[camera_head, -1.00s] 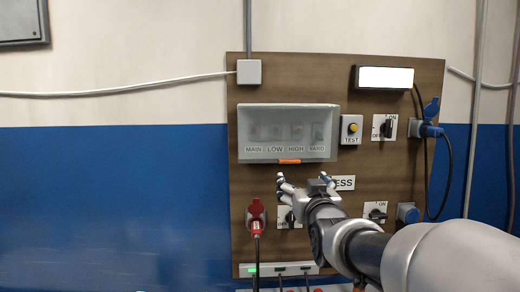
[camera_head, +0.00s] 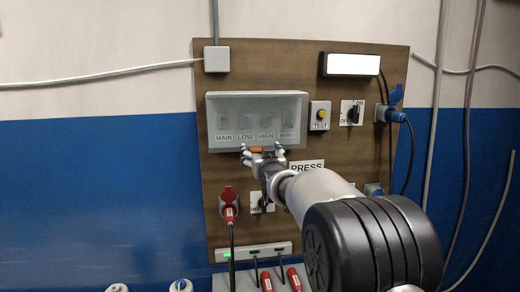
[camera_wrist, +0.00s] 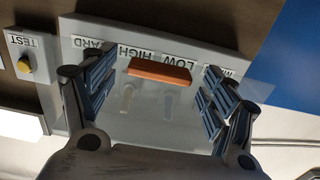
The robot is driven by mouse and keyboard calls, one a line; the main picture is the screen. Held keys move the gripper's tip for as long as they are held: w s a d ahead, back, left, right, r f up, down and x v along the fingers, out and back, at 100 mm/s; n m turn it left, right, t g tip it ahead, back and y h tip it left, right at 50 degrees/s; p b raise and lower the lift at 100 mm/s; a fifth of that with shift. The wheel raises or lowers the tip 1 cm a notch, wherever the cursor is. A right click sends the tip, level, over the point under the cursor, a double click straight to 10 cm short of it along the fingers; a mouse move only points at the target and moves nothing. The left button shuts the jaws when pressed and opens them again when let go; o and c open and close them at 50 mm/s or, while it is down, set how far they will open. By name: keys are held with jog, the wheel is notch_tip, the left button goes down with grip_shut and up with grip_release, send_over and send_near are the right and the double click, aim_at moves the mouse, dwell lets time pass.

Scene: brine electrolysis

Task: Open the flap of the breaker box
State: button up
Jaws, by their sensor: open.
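The breaker box (camera_head: 220,143) is a grey case on the brown board with a clear flap (camera_head: 257,113) over switches labelled MAIN, LOW, HIGH and a partly readable fourth. The flap looks shut. An orange handle (camera_head: 256,149) sits at its lower edge, and it also shows in the wrist view (camera_wrist: 160,71). My gripper (camera_head: 263,150) is open at this lower edge. In the wrist view my gripper (camera_wrist: 150,95) has its dark ribbed fingers apart, one on each side of the orange handle. I cannot tell whether they touch it.
A TEST button (camera_head: 320,115) and a rotary switch (camera_head: 352,113) are right of the box. A white lamp (camera_head: 352,65) is above. A red plug (camera_head: 229,203) hangs below left, and a PRESS sign (camera_head: 307,167) is below right. Cables hang at the right.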

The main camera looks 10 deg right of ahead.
jog(key=shift+w, duration=0.3)
jog(key=shift+c, duration=0.3)
jog(key=c, duration=1.5)
jog(key=shift+o, duration=0.2)
jog(key=shift+s+r, duration=0.1)
